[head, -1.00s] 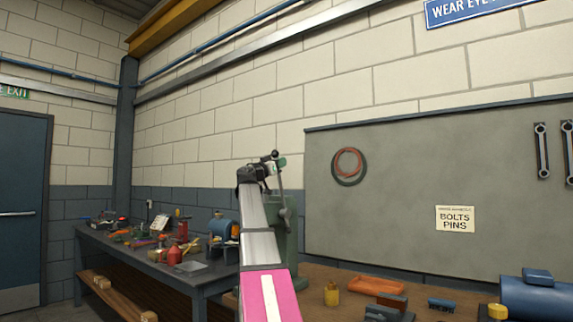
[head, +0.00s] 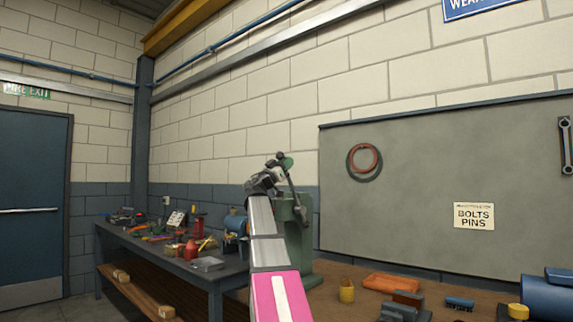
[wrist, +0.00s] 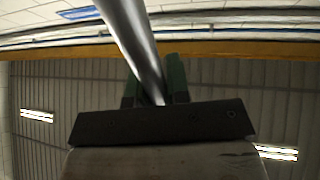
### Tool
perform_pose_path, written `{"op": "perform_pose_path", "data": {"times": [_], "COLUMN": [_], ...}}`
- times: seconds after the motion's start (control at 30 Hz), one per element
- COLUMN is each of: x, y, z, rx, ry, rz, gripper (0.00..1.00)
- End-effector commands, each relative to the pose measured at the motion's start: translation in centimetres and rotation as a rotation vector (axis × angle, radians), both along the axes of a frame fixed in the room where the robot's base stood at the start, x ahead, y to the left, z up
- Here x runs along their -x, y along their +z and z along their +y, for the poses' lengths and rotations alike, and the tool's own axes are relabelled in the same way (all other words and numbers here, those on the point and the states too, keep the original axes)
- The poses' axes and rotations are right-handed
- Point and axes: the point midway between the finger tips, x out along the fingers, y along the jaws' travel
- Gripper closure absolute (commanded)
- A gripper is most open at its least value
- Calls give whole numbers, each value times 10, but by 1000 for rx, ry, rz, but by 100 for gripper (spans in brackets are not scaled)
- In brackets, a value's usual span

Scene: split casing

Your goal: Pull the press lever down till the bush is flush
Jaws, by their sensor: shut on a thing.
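The press (head: 293,240) is a green column on the bench, partly behind my arm in the head view. Its grey lever (head: 293,195) stands steeply, its upper end leaning left. My gripper (head: 283,167) is shut on the lever near its upper end. In the wrist view the lever (wrist: 135,40) is a shiny round rod running between the two green-faced fingers (wrist: 155,85) of my gripper. The bush and the press's lower part cannot be made out; my arm covers much of that area.
A cluttered side bench (head: 165,258) stands to the left. The air above the bench, before the grey board (head: 430,190), is clear.

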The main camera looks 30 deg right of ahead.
Motion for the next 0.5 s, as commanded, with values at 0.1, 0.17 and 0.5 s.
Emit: {"op": "perform_pose_path", "data": {"times": [0.1, 0.17, 0.5], "x": [0, 0, 1], "y": [0, 0, -6], "z": [0, 0, 7], "rx": [-2, -2, -2], "ry": [0, 0, 1], "rz": [0, 0, 1], "gripper": [58, 58, 58]}}
